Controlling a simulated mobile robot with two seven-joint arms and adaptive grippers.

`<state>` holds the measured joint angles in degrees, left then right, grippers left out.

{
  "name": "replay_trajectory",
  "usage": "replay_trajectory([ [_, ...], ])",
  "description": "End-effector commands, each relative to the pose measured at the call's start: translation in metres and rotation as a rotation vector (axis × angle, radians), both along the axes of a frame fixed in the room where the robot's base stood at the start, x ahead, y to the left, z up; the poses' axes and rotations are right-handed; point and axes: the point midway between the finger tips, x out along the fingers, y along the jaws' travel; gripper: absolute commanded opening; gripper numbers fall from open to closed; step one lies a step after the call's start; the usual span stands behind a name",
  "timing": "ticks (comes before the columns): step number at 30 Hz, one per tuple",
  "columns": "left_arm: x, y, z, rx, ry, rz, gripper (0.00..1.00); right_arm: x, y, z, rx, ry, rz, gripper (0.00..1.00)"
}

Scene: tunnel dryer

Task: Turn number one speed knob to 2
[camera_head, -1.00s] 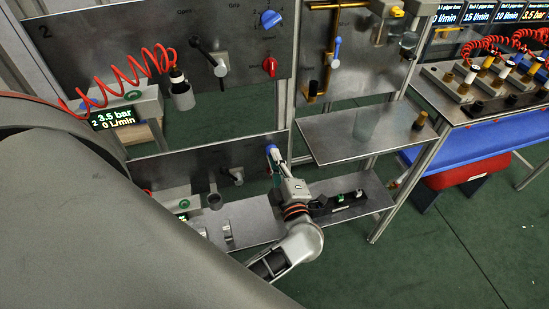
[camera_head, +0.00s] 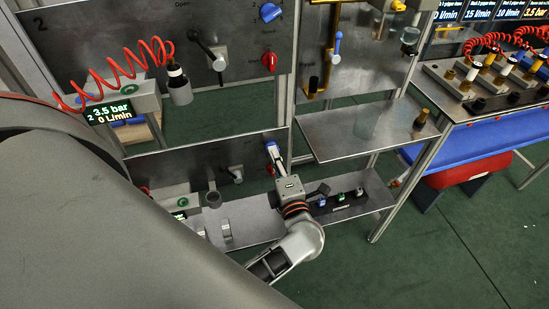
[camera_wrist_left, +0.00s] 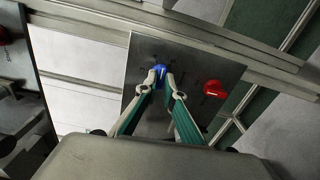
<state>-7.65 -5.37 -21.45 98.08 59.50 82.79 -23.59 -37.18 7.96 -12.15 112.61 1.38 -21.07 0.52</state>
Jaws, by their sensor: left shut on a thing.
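A blue knob (camera_wrist_left: 159,72) sits on a grey metal panel (camera_wrist_left: 150,55) in the left wrist view. My left gripper (camera_wrist_left: 161,80) is shut on it, with one finger on each side. In the head view the gripper (camera_head: 272,150) reaches the lower panel (camera_head: 225,155), and a bit of blue knob shows at its tips. The knob's dial marks are too small or covered to read. A red knob (camera_wrist_left: 214,88) sits on the panel to the right of the blue one. My right gripper is not in view.
The upper panel, marked 2, has another blue knob (camera_head: 270,12), a red knob (camera_head: 269,61) and a lever (camera_head: 208,50). A middle shelf (camera_head: 350,135) lies to the right.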

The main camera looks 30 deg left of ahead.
Motion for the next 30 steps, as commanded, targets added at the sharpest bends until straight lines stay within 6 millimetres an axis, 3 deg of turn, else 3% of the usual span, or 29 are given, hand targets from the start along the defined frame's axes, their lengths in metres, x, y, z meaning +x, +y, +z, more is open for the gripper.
replay_trajectory([
  [14,0.000,0.001,-0.003,-0.294,-0.346,0.002,0.00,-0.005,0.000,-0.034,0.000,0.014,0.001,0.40],
  [30,0.000,0.001,-0.005,-0.627,-0.735,0.002,0.00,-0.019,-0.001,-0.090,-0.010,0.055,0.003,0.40],
])
